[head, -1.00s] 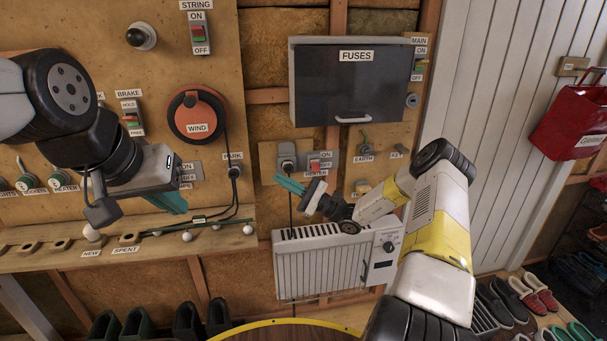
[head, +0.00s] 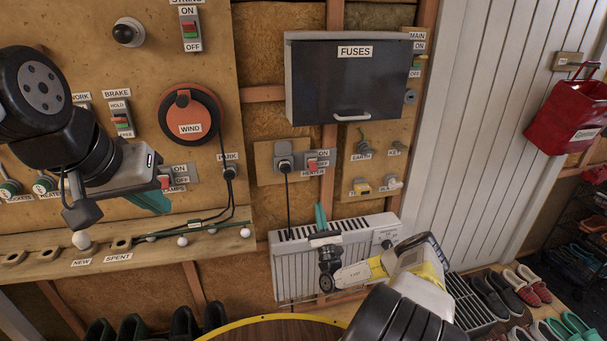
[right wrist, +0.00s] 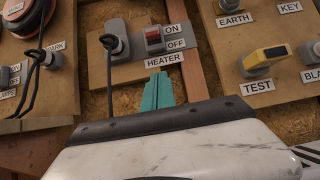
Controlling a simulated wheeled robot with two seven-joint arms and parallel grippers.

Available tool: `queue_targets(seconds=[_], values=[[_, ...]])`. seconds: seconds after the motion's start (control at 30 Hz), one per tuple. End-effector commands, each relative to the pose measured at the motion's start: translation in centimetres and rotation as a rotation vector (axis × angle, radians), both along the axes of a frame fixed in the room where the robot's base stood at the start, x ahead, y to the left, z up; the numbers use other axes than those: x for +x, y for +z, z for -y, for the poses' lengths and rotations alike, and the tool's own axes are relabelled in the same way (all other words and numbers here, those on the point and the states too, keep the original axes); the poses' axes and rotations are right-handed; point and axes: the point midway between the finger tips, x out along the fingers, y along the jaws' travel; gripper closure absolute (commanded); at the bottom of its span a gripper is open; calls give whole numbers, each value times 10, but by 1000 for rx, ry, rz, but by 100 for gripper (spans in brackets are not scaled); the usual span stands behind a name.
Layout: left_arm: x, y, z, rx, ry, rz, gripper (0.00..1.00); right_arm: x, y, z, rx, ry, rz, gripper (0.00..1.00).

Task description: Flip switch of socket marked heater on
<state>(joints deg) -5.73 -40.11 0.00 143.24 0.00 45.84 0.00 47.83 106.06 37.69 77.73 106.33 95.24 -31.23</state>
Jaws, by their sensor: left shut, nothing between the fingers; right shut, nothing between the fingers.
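The socket marked HEATER has a red rocker switch (head: 311,163) on a grey plate, with ON above and OFF below at its right. In the right wrist view the red switch (right wrist: 153,37) is at the top centre; which way it is tipped is hard to tell. A grey plug (head: 284,163) with a black cable sits left of it. My right gripper (head: 320,214) is shut and empty, teal fingers pointing up, below the HEATER label. The fingertips (right wrist: 159,80) appear just under that label. My left gripper (head: 155,203) is shut and empty before the left board.
A white heater (head: 335,262) stands on the wall below the socket, behind my right gripper. The FUSES cabinet (head: 345,85) hangs above. TEST switch (head: 360,187) and EARTH switch (head: 364,143) are to the right. A ledge (head: 190,245) holds small bulbs at left.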

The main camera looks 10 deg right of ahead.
Motion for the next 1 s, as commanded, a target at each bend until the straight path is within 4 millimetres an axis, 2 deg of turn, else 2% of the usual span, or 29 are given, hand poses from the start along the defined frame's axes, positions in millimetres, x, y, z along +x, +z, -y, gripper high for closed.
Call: queue_targets(seconds=[0.27, 0.73, 1.0], values=[[0, 0, 0, 0, 0, 0, 100, 9, 7, 0, -2, 2, 2, 100], [0, 0, 0, 0, 0, 0, 100, 82, 66, -4, -2, 3, 4, 100], [0, 0, 0, 0, 0, 0, 100, 65, 94, -3, 1, 4, 1, 100]])
